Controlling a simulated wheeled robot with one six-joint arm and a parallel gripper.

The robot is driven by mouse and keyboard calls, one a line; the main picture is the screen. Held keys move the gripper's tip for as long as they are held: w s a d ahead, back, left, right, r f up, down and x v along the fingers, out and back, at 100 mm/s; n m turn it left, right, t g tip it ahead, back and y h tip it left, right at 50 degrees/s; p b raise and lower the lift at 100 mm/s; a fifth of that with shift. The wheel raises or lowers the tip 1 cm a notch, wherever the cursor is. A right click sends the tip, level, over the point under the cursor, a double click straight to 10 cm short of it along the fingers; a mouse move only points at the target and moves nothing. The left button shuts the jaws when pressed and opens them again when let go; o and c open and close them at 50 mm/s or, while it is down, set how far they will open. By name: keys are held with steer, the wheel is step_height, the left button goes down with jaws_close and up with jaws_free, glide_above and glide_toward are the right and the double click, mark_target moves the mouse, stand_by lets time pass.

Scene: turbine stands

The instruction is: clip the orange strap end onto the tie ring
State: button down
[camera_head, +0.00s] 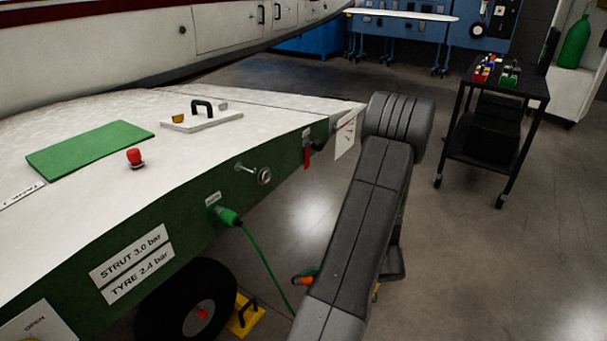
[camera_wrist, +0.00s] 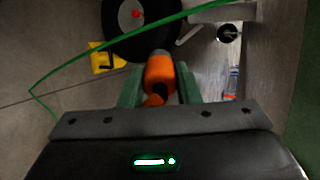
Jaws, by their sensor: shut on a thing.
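My gripper (camera_wrist: 160,82) is shut on the orange strap end (camera_wrist: 160,72), which sits between its two green fingers in the wrist view. In the head view an orange piece (camera_head: 306,280) shows low beside my arm, in front of the green side panel; my arm hides most of the gripper. A round metal fitting (camera_head: 264,175) sits on the green side panel, right of a small T-shaped handle (camera_head: 245,168). I cannot tell for sure whether it is the tie ring. The strap end is apart from this fitting.
A green cable (camera_head: 252,250) hangs from a plug on the panel and crosses the wrist view above the strap end. A black wheel (camera_head: 186,300) and yellow chock (camera_head: 246,316) are below. A black trolley (camera_head: 492,130) stands right. Floor between is clear.

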steer(key=w+a+r+m+t+y+p, duration=0.1)
steer(key=w+r+m+t+y+p, duration=0.2)
steer(key=r, duration=0.8)
steer(key=w+a+r+m+t+p, duration=0.1)
steer(key=w+r+t+p, duration=0.3)
steer(key=r, duration=0.8)
steer(key=shift+w+d+f+b+x, duration=0.15)
steer(key=shift+b+x, duration=0.1)
steer(key=shift+x, duration=0.7)
steer(key=shift+w+d+b+x, duration=0.15)
steer(key=shift+b+x, duration=0.15)
steer(key=shift+x, duration=0.7)
steer(key=shift+w+f+b+x, duration=0.1)
steer(key=shift+b+x, duration=0.15)
steer(key=shift+x, duration=0.7)
steer(key=shift+w+a+b, duration=0.15)
steer(key=shift+a+b, duration=0.2)
steer(key=shift+b, duration=0.9)
steer(key=shift+w+a+b, duration=0.2)
steer(key=shift+a+b, duration=0.05)
steer(key=shift+b, duration=0.3)
steer(key=shift+w+a, duration=0.15)
steer(key=shift+a, duration=0.05)
steer(key=shift+b, duration=0.3)
steer(key=shift+r, duration=0.1)
